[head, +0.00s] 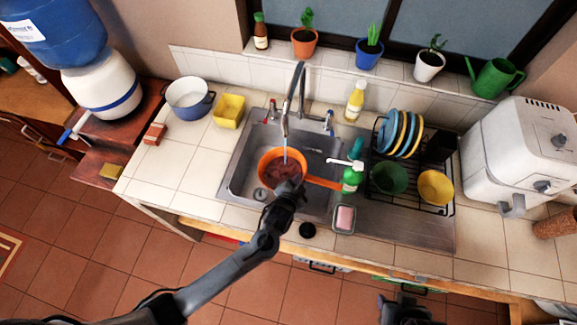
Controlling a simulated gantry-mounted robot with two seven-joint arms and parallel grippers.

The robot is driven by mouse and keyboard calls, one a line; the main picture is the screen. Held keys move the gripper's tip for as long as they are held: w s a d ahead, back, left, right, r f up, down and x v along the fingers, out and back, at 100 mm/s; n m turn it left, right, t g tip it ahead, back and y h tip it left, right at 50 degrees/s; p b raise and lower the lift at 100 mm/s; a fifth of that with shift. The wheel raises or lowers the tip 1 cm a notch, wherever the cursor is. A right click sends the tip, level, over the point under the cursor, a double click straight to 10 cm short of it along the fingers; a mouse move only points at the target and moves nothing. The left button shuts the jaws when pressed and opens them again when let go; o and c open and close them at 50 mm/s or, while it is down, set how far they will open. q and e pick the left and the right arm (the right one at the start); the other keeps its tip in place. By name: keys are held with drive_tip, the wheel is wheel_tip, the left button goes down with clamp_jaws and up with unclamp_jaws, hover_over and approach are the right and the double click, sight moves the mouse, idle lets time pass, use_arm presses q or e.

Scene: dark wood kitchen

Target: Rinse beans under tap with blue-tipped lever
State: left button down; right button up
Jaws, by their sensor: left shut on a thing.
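An orange pan or strainer (266,160) with a long orange handle (326,184) is in the sink basin, under the tap spout (285,128). Reddish-brown beans (279,172) lie in it. A thin pale stream comes down from the spout onto the beans. The blue-tipped lever (328,121) is right of the spout, the red-tipped lever (271,108) left of it. My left gripper (290,187) is shut on the orange pan at its near side, close to the handle; its fingers are partly hidden. My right gripper (402,308) is at the bottom edge, away from the counter; its jaws are unclear.
A green soap bottle (351,178) stands close to the handle's end. A dish rack (447,207) with plates and bowls is on the right. The left counter front is clear.

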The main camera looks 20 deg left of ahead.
use_arm(q)
drive_tip(key=shift+s+a+r+p, duration=0.1)
drive_tip(key=shift+s+a+p, duration=0.2)
drive_tip(key=shift+s+p, duration=0.45)
drive_tip(key=shift+s+a+f+p, duration=0.1)
drive_tip(key=shift+s+a+p, duration=0.3)
drive_tip(key=shift+s, duration=0.65)
drive_tip(key=shift+s+a+r+p, duration=0.1)
drive_tip(key=shift+s+a+p, duration=0.15)
drive_tip(key=shift+s+p, duration=0.5)
use_arm(e)
drive_tip(key=shift+r, duration=2)
use_arm(q)
drive_tip(key=shift+s, duration=0.15)
drive_tip(key=s+a+r+p, duration=0.1)
drive_tip(key=s+r+p, duration=0.3)
drive_tip(key=p, duration=0.2)
drive_tip(key=shift+s+a+p, duration=0.3)
use_arm(e)
wheel_tip(320, 180, up, 7)
drive_tip(key=shift+c, duration=0.4)
